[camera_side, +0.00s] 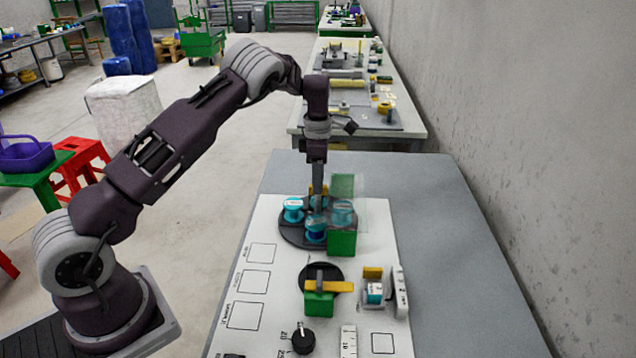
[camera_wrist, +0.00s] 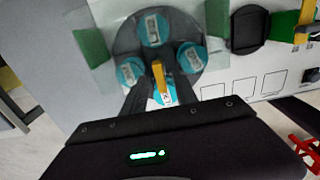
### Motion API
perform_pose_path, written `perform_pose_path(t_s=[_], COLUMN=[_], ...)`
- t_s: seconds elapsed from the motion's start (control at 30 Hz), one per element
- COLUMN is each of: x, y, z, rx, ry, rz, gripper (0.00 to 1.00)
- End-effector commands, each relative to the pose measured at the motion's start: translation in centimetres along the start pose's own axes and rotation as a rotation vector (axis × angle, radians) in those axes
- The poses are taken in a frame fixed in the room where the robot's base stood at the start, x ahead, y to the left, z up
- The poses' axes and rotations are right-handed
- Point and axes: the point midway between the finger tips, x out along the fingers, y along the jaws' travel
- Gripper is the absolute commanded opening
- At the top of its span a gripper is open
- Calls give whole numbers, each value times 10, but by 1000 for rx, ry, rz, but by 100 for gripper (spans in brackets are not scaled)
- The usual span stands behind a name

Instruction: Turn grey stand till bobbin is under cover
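The dark grey round stand (camera_side: 288,236) carries several blue bobbins, including a left one (camera_side: 293,210) and a front one (camera_side: 315,230). A paler bobbin (camera_side: 342,212) appears behind or under the clear cover (camera_side: 377,213) held by green blocks (camera_side: 341,243). My gripper (camera_side: 317,207) points down at the stand's middle. Its fingers (camera_wrist: 161,84) flank the yellow bar; whether they touch it is unclear.
A second, smaller dark disc (camera_side: 323,272) with a yellow bar and green block (camera_side: 318,304) stands nearer on the white board (camera_side: 262,310). A white fixture (camera_side: 399,290), black knob (camera_side: 303,341) and scale strip (camera_side: 348,342) are nearby. The grey table at right (camera_side: 460,270) is clear.

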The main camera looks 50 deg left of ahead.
Motion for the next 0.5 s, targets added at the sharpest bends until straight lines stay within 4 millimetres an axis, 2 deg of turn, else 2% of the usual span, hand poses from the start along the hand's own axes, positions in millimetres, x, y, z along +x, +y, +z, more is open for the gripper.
perform_pose_path(t_s=[0.1,0.2,0.33,0.5], x=[-27,-45,-57,-59], y=[1,1,1,0], z=[0,0,0,0], rx=[1,1,0,0], ry=[-1,-1,0,1], rz=[5,5,3,2], gripper=[35,35,35,35])
